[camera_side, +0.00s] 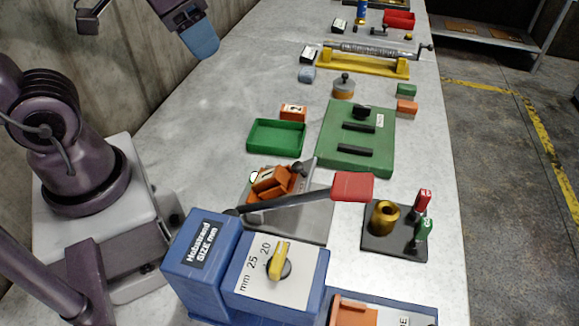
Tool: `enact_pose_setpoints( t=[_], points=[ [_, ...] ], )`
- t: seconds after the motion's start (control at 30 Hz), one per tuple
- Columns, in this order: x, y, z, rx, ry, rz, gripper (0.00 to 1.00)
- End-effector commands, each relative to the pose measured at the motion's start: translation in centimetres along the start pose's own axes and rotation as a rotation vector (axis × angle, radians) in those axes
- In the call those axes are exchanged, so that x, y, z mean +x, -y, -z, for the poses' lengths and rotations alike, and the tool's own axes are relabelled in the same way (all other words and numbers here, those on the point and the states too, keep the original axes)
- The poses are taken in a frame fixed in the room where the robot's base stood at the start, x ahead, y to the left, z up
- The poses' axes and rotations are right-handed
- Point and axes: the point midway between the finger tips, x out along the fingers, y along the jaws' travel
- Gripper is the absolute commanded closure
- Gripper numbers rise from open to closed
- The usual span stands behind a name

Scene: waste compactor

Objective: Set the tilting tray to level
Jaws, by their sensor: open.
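A grey metal plate (308,226) lies in the middle of the bench, partly hidden by the lever that crosses above it. On it is a small orange piece (270,181) that looks tilted, with a dark round knob (297,170) beside it. This seems to be the tilting tray, but I cannot tell its exact angle. A shallow green tray (275,138) lies flat just beyond it. My gripper (204,48) hangs at the top left, above the bench and well apart from these things. It is open and touches nothing.
A blue machine (215,240) with a yellow dial (279,262) and a long red-handled lever (352,187) stands in front. A green box (380,170), a brass cup on a black base (385,216) and a yellow-based roller (365,66) are around. Bare bench lies left of the green tray.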

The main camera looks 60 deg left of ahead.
Motion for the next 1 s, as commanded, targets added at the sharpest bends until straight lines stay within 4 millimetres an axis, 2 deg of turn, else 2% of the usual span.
enact_pose_setpoints(
  t=[0.2, 0.4, 0.57, 0.67, 0.83, 1.0],
  points=[
    [5.1, -1.7, 2.7, 0.061, 0.229, -0.034, 0.52],
    [10.0, -4.1, 4.9, 0.148, 0.380, -0.125, 0.52],
    [12.4, -5.8, 6.2, 0.213, 0.426, -0.199, 0.52],
    [12.4, -6.7, 7.5, 0.261, 0.398, -0.233, 0.52],
    [13.5, -6.9, 6.8, 0.283, 0.401, -0.238, 0.52],
    [16.3, -7.4, 5.4, 0.283, 0.405, -0.238, 0.52]
  ],
)
